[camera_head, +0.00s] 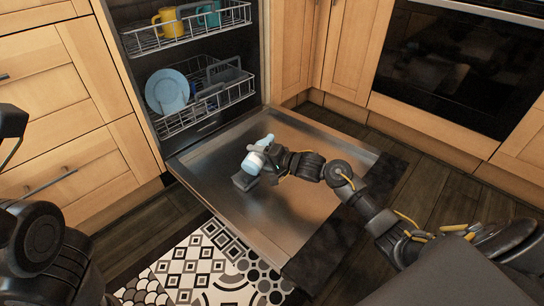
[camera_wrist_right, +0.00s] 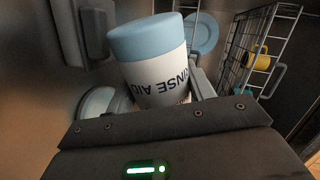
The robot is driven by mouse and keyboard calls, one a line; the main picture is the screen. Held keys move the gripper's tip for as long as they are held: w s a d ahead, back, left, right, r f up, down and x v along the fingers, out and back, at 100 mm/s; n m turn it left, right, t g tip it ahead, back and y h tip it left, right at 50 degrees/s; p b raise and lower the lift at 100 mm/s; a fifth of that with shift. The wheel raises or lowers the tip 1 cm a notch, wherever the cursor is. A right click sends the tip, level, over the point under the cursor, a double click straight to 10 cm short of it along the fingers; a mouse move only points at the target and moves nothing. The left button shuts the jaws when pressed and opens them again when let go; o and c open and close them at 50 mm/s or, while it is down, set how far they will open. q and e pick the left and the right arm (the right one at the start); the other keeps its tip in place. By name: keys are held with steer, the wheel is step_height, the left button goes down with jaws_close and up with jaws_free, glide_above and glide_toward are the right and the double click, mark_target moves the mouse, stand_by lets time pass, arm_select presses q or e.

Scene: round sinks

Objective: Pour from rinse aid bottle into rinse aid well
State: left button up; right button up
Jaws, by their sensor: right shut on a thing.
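The rinse aid bottle (camera_head: 254,160) is white with light blue, held tilted low over the open dishwasher door (camera_head: 300,205). In the right wrist view the bottle (camera_wrist_right: 155,65) shows a wide blue end and upside-down "RINSE AID" lettering. My right gripper (camera_head: 265,158) is shut on it. A dark grey block (camera_head: 243,181) shows just below the bottle on the door. A round pale fitting (camera_wrist_right: 97,104) lies beside the bottle in the wrist view; I cannot tell if it is the rinse aid well. A black part of my left arm shows at the left edge; its jaws cannot be made out.
The lower rack (camera_head: 205,105) holds a blue plate (camera_head: 167,91). The upper rack (camera_head: 190,30) holds a yellow mug (camera_head: 168,21) and a teal mug (camera_head: 208,14). Wooden cabinets flank the dishwasher. A patterned rug (camera_head: 205,270) lies before the door. Most of the door is bare.

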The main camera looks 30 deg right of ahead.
stand_by(1.1)
steer(key=shift+w+d+r+n+t, duration=0.15)
steer(key=shift+r+n+t, duration=0.3)
steer(key=shift+n, duration=0.65)
steer(key=shift+d+r+n+h, duration=0.15)
steer(key=shift+r+n+h, duration=0.1)
steer(key=shift+n+h, duration=0.05)
steer(key=shift+w, duration=0.1)
